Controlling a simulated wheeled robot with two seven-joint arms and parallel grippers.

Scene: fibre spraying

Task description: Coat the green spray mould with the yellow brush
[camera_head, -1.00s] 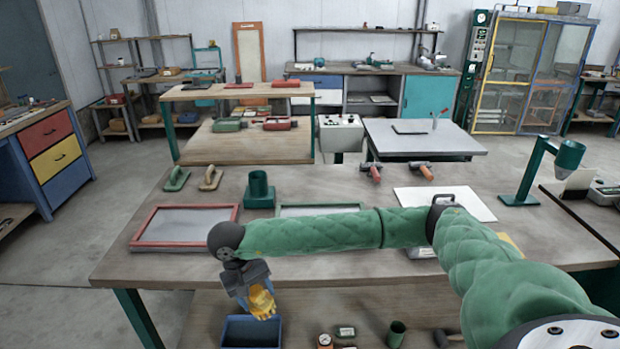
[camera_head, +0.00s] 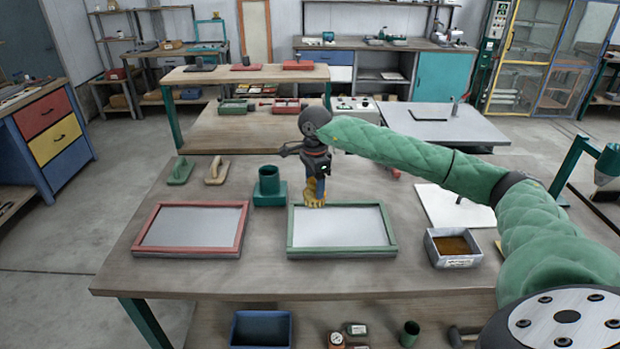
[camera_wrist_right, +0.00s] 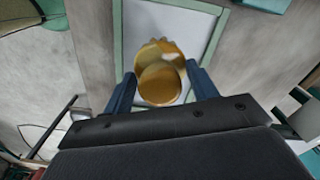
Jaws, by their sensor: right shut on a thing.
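The green spray mould (camera_head: 341,230) is a green frame around a pale flat panel, lying on the workbench. My right gripper (camera_head: 316,178) is over its far edge, left of the middle. It is shut on the yellow brush (camera_head: 315,194), which points down. In the right wrist view the brush (camera_wrist_right: 160,84) sits between the two blue fingers, with the green-framed panel (camera_wrist_right: 176,28) behind it. I cannot tell whether the brush tip touches the mould. My left gripper is not in view.
A red-framed mould (camera_head: 192,229) lies to the left. A green cup on a block (camera_head: 269,187) stands behind. A grey tray of brown material (camera_head: 453,248) and a white board (camera_head: 455,206) are to the right. A blue bin (camera_head: 261,329) stands below the bench's front.

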